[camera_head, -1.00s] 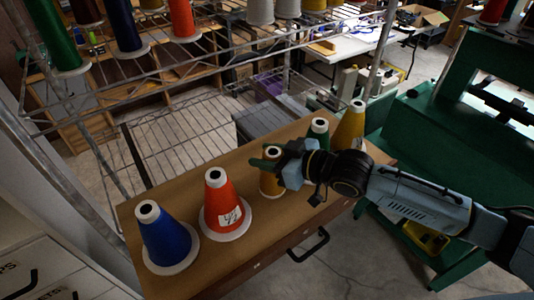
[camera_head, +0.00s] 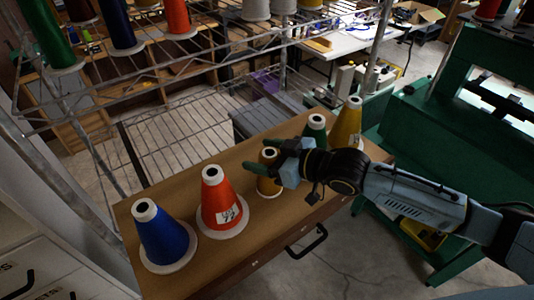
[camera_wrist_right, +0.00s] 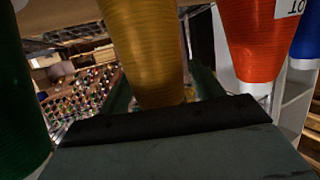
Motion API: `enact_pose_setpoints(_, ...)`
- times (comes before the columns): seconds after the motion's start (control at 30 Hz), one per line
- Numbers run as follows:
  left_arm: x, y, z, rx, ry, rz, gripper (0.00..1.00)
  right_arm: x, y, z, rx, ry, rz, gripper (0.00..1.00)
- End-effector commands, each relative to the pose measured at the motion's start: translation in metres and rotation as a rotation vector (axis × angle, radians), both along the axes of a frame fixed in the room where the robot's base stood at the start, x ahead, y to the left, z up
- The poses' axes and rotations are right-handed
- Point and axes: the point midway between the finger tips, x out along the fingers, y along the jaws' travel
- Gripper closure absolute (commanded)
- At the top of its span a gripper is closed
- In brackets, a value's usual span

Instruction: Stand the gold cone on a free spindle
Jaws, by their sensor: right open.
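The gold cone (camera_head: 268,184) stands upright on the brown wooden top, between the orange-red cone and the green cone. My right gripper (camera_head: 262,153) is at its upper part, reaching in from the right and hiding some of it. In the right wrist view the gold cone (camera_wrist_right: 150,50) rises between the two open fingers (camera_wrist_right: 162,92), narrow end towards the palm. I cannot tell whether either finger touches it. No free spindle can be made out clearly. My left gripper is not in view.
On the same wooden top (camera_head: 180,185) stand a blue cone (camera_head: 165,238), an orange-red cone (camera_head: 220,205), a green cone (camera_head: 316,127) and a yellow cone (camera_head: 347,125). Behind is a wire rack (camera_head: 185,130) bearing more cones. Green machinery (camera_head: 430,130) is at the right.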

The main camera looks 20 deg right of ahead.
Motion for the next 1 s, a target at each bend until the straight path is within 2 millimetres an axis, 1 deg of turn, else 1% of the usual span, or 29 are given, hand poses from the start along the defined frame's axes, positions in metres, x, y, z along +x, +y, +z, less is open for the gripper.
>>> enact_pose_setpoints(0.17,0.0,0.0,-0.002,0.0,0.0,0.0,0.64,-0.008,-0.008,0.002,-0.001,0.001,-0.001,0.34)
enact_pose_setpoints(0.27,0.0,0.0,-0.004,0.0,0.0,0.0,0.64,-0.02,-0.019,0.006,-0.004,0.0,0.001,0.34)
enact_pose_setpoints(0.53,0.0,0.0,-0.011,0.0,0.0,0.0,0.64,-0.061,-0.054,0.022,-0.005,0.002,0.003,0.34)
enact_pose_setpoints(0.7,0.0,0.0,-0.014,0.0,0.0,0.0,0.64,-0.079,-0.071,0.031,-0.004,0.003,0.003,0.34)
enact_pose_setpoints(0.83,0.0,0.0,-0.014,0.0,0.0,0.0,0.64,-0.086,-0.08,0.034,-0.002,0.001,-0.002,0.34)
enact_pose_setpoints(1.0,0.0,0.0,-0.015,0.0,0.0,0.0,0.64,-0.092,-0.085,0.038,0.0,0.001,0.0,0.34)
